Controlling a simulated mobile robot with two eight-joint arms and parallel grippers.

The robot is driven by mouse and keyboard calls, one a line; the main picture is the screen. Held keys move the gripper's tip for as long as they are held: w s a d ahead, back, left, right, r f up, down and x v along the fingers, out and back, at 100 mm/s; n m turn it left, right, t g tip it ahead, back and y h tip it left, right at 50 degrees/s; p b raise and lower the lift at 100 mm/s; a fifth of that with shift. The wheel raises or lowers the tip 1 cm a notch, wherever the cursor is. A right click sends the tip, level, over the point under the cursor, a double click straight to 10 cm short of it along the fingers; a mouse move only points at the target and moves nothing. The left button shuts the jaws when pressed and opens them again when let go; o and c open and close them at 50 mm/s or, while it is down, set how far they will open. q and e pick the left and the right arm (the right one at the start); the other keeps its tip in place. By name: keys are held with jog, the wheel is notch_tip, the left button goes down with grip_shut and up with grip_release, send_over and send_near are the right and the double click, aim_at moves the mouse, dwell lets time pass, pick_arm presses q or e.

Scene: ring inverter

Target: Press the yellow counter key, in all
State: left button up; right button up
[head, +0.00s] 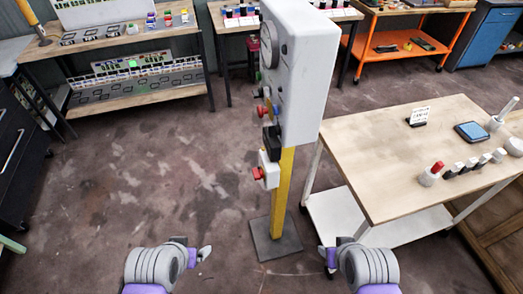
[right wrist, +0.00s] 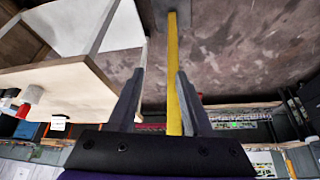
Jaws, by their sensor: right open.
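I cannot make out a yellow counter key for certain in either view. A white control box (head: 308,75) stands on a yellow post (head: 283,190) in the middle of the head view, seen nearly edge-on. Its left face carries red buttons and a black part, too small to tell more. My left gripper (head: 204,254) is low, left of the post, apart from everything; its finger gap is not clear. My right gripper (head: 328,258) is low, right of the post. In the right wrist view it (right wrist: 161,72) is open and empty, with the yellow post (right wrist: 178,70) visible beyond its fingers.
A wooden-topped trolley (head: 380,170) stands at the right, bearing a blue-screened device (head: 471,132), a small sign (head: 419,116) and a red-topped knob (head: 432,174). A bench (head: 110,40) with small coloured parts is at back left. An orange cart (head: 390,45) is at the back. The floor at left is clear.

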jog(key=shift+w, duration=0.4)
